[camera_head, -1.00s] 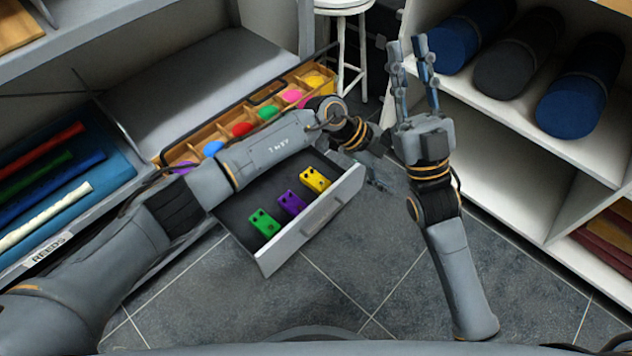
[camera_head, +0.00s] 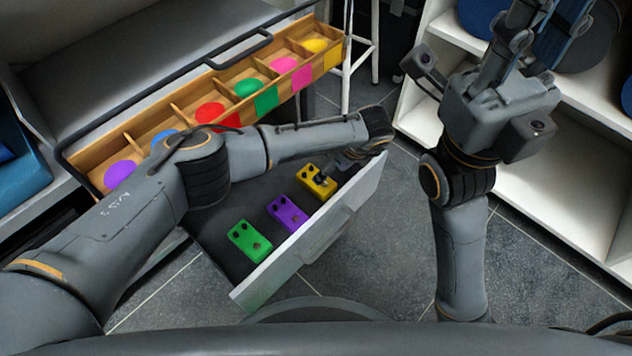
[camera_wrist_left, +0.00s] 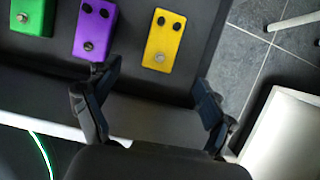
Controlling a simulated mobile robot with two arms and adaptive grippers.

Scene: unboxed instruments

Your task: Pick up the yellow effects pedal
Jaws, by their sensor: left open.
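The yellow effects pedal (camera_head: 318,182) lies in the open drawer (camera_head: 312,236), at the end farthest to the right of a row of pedals. It also shows in the left wrist view (camera_wrist_left: 164,40), with dark knobs and a silver footswitch. My left gripper (camera_wrist_left: 154,97) is open and empty; in the left wrist view the pedal lies just beyond its fingertips, between their lines and apart from them. In the head view the left wrist is above the drawer's right end. My right gripper (camera_head: 530,35) is raised at the upper right, its fingers partly cut off by the frame's top edge.
A purple pedal (camera_head: 287,213) and a green pedal (camera_head: 249,240) lie beside the yellow one. A wooden tray (camera_head: 337,55) with coloured compartments stands behind the drawer. White shelves (camera_head: 560,200) stand at the right. A white stool (camera_head: 374,50) is at the back.

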